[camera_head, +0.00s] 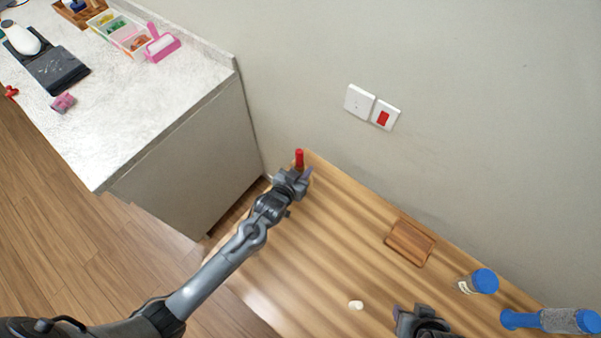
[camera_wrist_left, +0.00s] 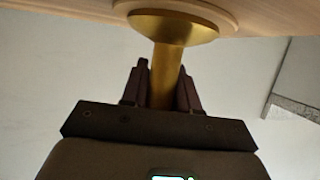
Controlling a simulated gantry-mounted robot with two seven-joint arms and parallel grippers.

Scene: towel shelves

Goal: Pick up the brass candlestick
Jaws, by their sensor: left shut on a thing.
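The brass candlestick (camera_wrist_left: 168,62) shows in the left wrist view, its wide round foot towards the wooden table and its stem between the fingers. My left gripper (camera_wrist_left: 162,88) is shut on the stem. In the head view my left gripper (camera_head: 301,175) is at the table's far left corner, and a red candle-like piece (camera_head: 299,158) rises just behind it. The brass itself is hidden there by the gripper. Whether the foot touches the table I cannot tell. My right gripper (camera_head: 405,314) is at the bottom edge, partly cut off; its jaw opening is unclear.
The wooden table (camera_head: 330,230) runs along the wall and holds a brown wooden tray (camera_head: 410,242), a small white object (camera_head: 356,305), a blue-lidded jar (camera_head: 484,282) and a blue-ended dumbbell-like object (camera_head: 550,320). A pale counter (camera_head: 150,100) stands at left. The table's middle is mostly clear.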

